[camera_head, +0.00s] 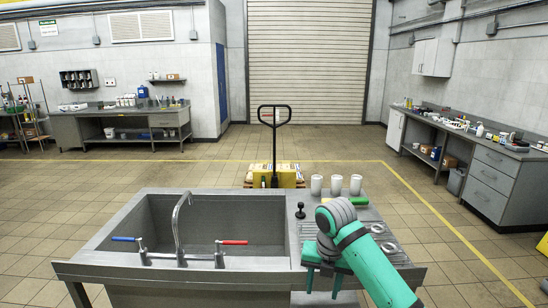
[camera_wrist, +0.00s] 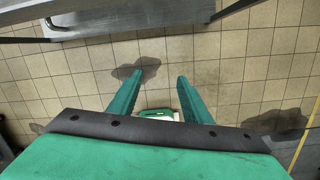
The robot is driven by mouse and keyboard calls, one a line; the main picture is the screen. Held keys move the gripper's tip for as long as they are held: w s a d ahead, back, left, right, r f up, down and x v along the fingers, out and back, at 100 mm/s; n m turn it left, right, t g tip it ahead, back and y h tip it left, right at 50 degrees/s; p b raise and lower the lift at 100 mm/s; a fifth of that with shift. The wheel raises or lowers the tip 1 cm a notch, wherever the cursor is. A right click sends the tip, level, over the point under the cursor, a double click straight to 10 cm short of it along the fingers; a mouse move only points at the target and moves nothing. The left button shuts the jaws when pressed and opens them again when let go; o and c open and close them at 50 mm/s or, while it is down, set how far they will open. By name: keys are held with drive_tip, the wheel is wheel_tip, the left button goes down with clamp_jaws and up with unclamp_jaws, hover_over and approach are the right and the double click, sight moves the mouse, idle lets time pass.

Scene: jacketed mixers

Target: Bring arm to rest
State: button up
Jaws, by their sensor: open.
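My arm (camera_head: 368,262) is teal with a dark grey wrist joint. It reaches in from the lower right, in front of the right end of the steel sink bench. My gripper (camera_head: 322,288) points down near the bench's front edge.
The sink bench (camera_head: 180,270) has a tap (camera_head: 180,225) with blue and red levers. White cups (camera_head: 336,184) and a black-knobbed item (camera_head: 300,210) stand on its right part. A yellow pallet truck (camera_head: 274,176) is behind. The tiled floor (camera_wrist: 230,75) beneath my gripper is clear.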

drive_tip(key=w+a+f+m+t+y, duration=0.25)
drive_tip(key=a+f, duration=0.25)
drive_tip(key=a, duration=0.6)
drive_tip(key=w+a+f+m+t+y, duration=0.15)
drive_tip(key=a+f+m+y, duration=0.3)
drive_tip(key=a, duration=0.65)
drive_tip(key=s+a+f+m+t+y, duration=0.2)
drive_tip(key=s+a+f+m+t, duration=0.35)
drive_tip(key=a+m, duration=0.35)
drive_tip(key=s+d+f+m+t+h, duration=0.1)
drive_tip(key=s+d+f+m+h, duration=0.15)
drive_tip(key=s+m, duration=0.4)
drive_tip(key=s+d+f+m+t+h, duration=0.1)
drive_tip(key=s+d+f+m+h, duration=0.2)
drive_tip(key=s, duration=0.7)
drive_tip(key=s+d+f+m+t+h, duration=0.25)
drive_tip(key=s+f+m, duration=0.2)
drive_tip(key=s, duration=0.35)
drive_tip(key=s+d+r+m, duration=0.1)
drive_tip(key=s+d+r, duration=0.2)
drive_tip(key=s, duration=0.3)
drive_tip(key=s+d+r+m, duration=0.1)
drive_tip(key=s+d+r, duration=0.1)
drive_tip(key=s, duration=0.5)
drive_tip(key=s+d+r+m+h, duration=0.1)
drive_tip(key=s+d+r, duration=0.2)
drive_tip(key=s, duration=0.4)
drive_tip(key=shift+d+r, duration=0.35)
drive_tip(key=shift+d, duration=0.5)
